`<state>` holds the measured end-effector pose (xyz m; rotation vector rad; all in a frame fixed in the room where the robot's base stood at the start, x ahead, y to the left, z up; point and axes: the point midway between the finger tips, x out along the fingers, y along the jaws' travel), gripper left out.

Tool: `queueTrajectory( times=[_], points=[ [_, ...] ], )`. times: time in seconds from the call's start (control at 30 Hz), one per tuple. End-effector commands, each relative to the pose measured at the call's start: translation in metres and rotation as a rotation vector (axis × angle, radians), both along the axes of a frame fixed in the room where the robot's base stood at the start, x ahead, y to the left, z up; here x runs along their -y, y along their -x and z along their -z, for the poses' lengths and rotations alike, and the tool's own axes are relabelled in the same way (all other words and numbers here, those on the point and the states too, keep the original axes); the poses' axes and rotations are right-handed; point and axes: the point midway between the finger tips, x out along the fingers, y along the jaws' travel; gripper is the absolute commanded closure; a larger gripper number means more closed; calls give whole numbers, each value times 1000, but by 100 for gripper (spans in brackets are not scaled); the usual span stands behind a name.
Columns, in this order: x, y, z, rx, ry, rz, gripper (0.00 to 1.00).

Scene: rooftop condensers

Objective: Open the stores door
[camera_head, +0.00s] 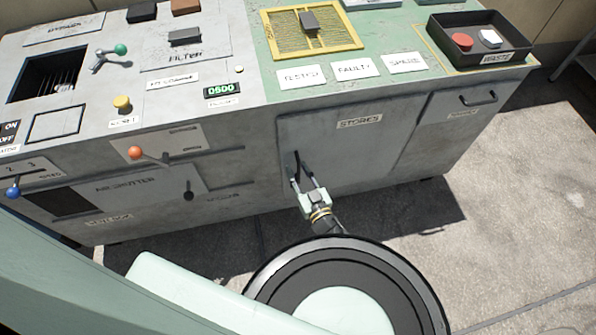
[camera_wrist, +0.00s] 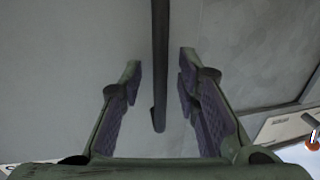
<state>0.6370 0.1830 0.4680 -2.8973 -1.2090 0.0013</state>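My gripper (camera_head: 304,182) is in front of the handle, low on the door. In the wrist view, my gripper (camera_wrist: 160,82) is open, with the handle bar (camera_wrist: 159,65) between its two fingers. A gap shows on each side of the bar, so neither finger appears to touch it.
A drawer with a dark handle (camera_head: 478,99) is right of the door. An orange-knobbed lever (camera_head: 135,153) and a dark knob (camera_head: 188,190) are on the front to the left. A black waste tray (camera_head: 437,36) stands on top. The paved floor (camera_head: 520,190) at right is clear.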

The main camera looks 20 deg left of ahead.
Motion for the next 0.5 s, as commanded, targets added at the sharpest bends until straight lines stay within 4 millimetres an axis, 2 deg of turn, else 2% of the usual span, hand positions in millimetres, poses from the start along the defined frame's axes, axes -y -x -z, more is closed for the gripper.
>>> queueTrajectory(
  times=[0.5],
  points=[
    [0, 0, 0, 0, 0, 0, 100]
  ],
)
